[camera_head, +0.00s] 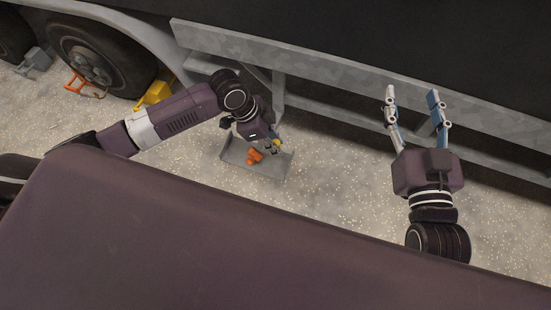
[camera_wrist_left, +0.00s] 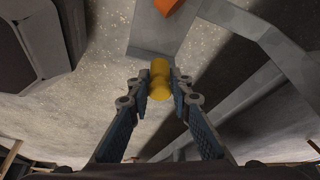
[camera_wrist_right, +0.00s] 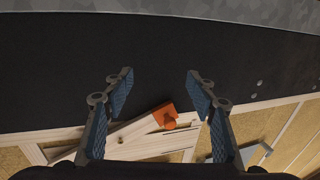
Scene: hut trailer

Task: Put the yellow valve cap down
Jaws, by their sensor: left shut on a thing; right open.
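The yellow valve cap (camera_wrist_left: 160,78) is between the fingertips of my left gripper (camera_wrist_left: 160,84), which is shut on it. In the head view the left gripper (camera_head: 272,142) points down over a grey metal tray (camera_head: 268,168), and a small bit of the yellow cap (camera_head: 276,142) shows at its fingers. The cap appears held above the ground; its exact height is unclear. My right gripper (camera_head: 413,98) is open and empty, near the trailer's lower rail at the right. It is open in its own wrist view too (camera_wrist_right: 160,82).
An orange part (camera_head: 254,156) sits on the tray, close to the left gripper. The trailer frame rail (camera_head: 330,75) runs behind both arms. A wheel (camera_head: 95,60), a yellow chock (camera_head: 155,93) and an orange item (camera_head: 84,86) are at the left. Gravel ground (camera_head: 345,170) is clear between the arms.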

